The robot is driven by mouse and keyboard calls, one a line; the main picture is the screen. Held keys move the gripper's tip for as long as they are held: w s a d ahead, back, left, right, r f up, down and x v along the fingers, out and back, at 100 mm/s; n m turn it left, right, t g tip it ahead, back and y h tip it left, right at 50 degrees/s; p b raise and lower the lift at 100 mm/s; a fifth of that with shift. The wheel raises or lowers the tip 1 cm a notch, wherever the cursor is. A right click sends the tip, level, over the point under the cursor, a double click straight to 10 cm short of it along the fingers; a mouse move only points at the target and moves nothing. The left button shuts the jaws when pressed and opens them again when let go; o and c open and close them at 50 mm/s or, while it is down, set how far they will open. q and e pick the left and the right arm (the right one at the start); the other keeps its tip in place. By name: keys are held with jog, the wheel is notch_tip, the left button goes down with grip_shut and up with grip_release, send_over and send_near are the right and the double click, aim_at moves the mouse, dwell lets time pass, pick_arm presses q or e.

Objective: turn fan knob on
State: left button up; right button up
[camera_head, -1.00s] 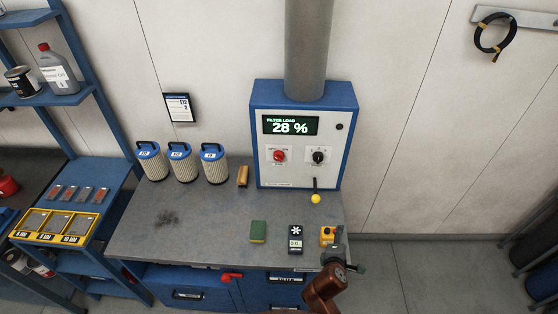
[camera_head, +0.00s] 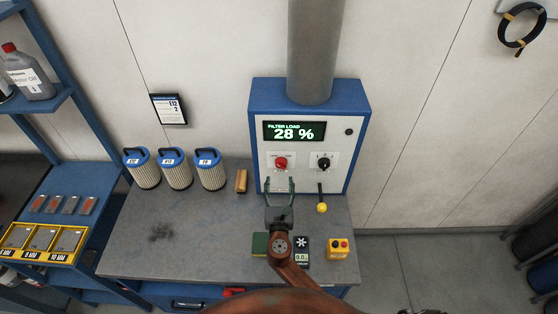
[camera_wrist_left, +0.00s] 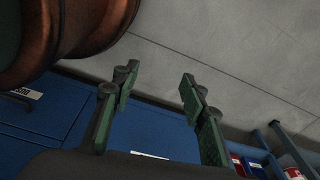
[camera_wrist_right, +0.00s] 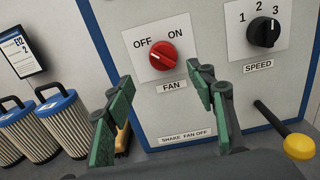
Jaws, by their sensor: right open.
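The red fan knob (camera_head: 281,162) is on the front of the blue and white control box (camera_head: 353,165). In the right wrist view the fan knob (camera_wrist_right: 163,56) sits under the words OFF and ON, above the label FAN. My right gripper (camera_head: 280,183) is open and empty, just in front of and below the knob. In the right wrist view its fingers (camera_wrist_right: 163,84) are apart, one on each side below the knob, not visibly touching it. My left gripper (camera_wrist_left: 160,78) is open and empty, near blue cabinet fronts.
A black speed knob (camera_head: 323,163) is right of the fan knob. A yellow-ended lever (camera_head: 322,207) sticks out below it. Three filters (camera_head: 175,170) and a wooden-coloured block (camera_head: 241,181) stand left of the box.

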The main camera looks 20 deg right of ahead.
aim_at(281, 167)
jog(key=x, duration=0.3)
jog(key=p+x, duration=0.1)
jog(key=x, duration=0.1)
jog(key=shift+w+d+r, duration=0.2)
jog(key=shift+d, duration=0.2)
jog(key=shift+x, duration=0.9)
jog(key=shift+f, duration=0.1)
jog(key=c, duration=1.1)
pick_arm(q)
jog(key=s, duration=0.1)
jog(key=s+r, duration=0.1)
jog(key=s, duration=0.1)
jog(key=shift+a, duration=0.15)
pick_arm(e)
jog(key=shift+c, duration=0.3)
